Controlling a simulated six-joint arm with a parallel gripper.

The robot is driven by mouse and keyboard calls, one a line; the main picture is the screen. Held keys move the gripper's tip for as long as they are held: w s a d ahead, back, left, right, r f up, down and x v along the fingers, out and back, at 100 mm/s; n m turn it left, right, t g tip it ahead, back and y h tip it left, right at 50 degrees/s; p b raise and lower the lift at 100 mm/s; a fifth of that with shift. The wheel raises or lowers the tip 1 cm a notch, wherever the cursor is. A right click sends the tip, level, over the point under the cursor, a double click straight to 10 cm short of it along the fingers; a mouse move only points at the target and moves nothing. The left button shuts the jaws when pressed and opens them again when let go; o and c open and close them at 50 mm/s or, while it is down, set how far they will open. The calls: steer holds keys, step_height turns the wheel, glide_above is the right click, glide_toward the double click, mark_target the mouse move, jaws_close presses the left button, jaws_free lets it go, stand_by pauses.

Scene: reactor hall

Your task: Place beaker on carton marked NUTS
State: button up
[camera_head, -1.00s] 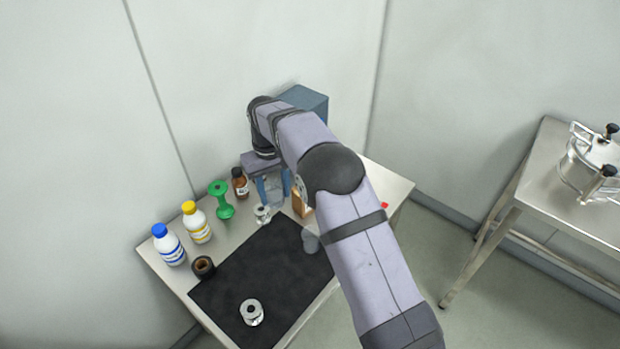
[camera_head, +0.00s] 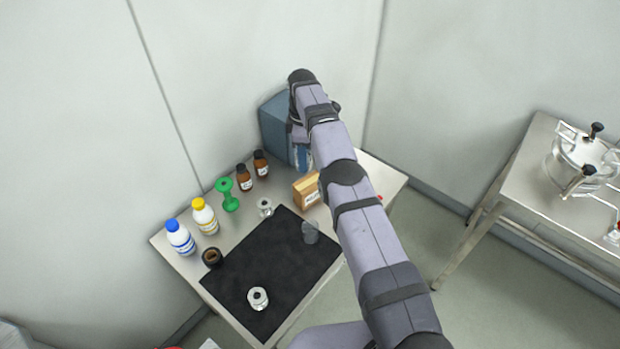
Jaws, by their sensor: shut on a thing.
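My gripper (camera_head: 301,157) is at the back of the table, in front of the blue-grey box, with its blue fingers partly hidden by my arm. It is shut on a clear, glassy thing that looks like the beaker, of which only a sliver shows between the fingers. A tan carton (camera_head: 306,193) with a white label stands on the table, below and in front of the gripper in the picture. Its label is too small to read surely, and my arm passes close to its right side.
A blue-grey box (camera_head: 273,127) stands at the back. Two brown bottles (camera_head: 245,178), a green spool (camera_head: 228,195), white bottles with yellow (camera_head: 205,217) and blue (camera_head: 180,238) caps, and a dark ring (camera_head: 212,258) line the left. A black mat (camera_head: 268,262) bears a grey cylinder (camera_head: 310,232) and a metal piece (camera_head: 258,298).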

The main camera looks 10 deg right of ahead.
steer(key=b, duration=0.7)
glide_above(305, 187)
steer(key=shift+f, duration=3.15)
steer(key=shift+f+b, duration=0.7)
steer(key=shift+b, duration=0.15)
steer(key=shift+f, duration=1.15)
steer(key=shift+f, duration=0.15)
steer(key=o, duration=1.1)
steer(key=shift+o, duration=0.2)
